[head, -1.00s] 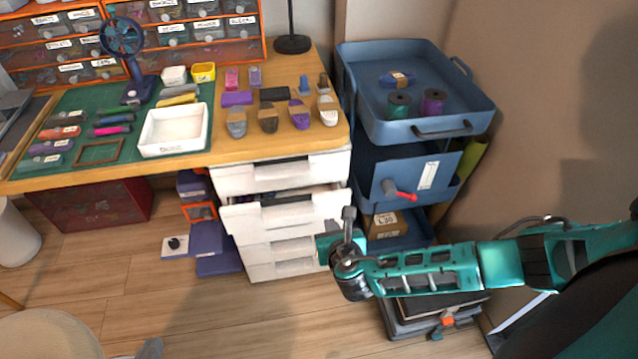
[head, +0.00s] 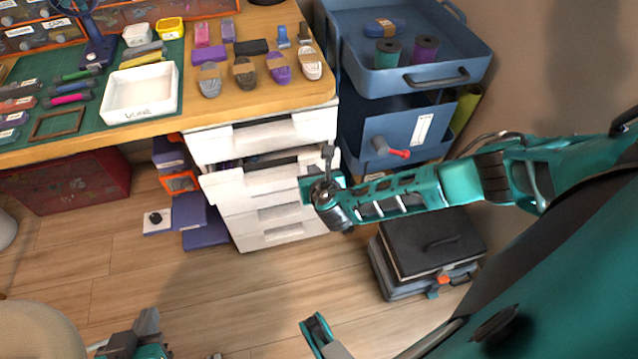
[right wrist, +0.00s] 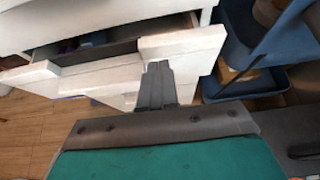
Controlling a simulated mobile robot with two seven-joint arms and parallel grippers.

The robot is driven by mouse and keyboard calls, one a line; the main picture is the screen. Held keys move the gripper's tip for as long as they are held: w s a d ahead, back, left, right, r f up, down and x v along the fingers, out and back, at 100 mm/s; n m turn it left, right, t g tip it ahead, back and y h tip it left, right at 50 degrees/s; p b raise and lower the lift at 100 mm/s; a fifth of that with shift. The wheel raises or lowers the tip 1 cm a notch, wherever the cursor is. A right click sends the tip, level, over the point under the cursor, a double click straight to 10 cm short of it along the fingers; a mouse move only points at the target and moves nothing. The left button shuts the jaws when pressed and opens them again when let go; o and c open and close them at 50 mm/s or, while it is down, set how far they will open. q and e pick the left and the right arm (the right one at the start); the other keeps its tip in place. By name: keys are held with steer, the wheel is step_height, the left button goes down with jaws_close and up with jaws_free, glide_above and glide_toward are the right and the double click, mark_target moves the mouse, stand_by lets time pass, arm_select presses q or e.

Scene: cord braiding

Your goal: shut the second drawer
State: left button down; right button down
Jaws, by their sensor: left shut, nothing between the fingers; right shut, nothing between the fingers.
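The white drawer unit stands under the right end of the desk. Its second drawer (head: 250,187) is pulled out part way, with a dark gap above its front and some contents showing inside. In the right wrist view the drawer front (right wrist: 95,74) is seen close up, with its open interior behind it. My right gripper (head: 327,155) is shut and empty at the right end of that front. Its fingers (right wrist: 157,85) point at the drawer front; I cannot tell whether they touch it. My left gripper (head: 147,322) is shut and empty, low at the bottom left, away from the drawers.
A blue trolley (head: 395,100) stands right of the drawers, with a red-tipped handle. A black and grey case (head: 432,245) lies on the floor beside it. Purple boxes (head: 190,215) sit left of the drawers. The floor in front is clear.

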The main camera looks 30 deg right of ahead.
mark_target(308, 157)
steer(key=shift+w+d, duration=0.2)
steer(key=shift+w, duration=0.85)
steer(key=shift+w+d+b, duration=0.15)
steer(key=shift+w+d, duration=0.05)
steer(key=shift+w, duration=0.45)
steer(key=shift+w+d+b, duration=0.15)
steer(key=shift+w+d, duration=0.05)
steer(key=shift+w, duration=0.4)
steer(key=shift+s, duration=0.1)
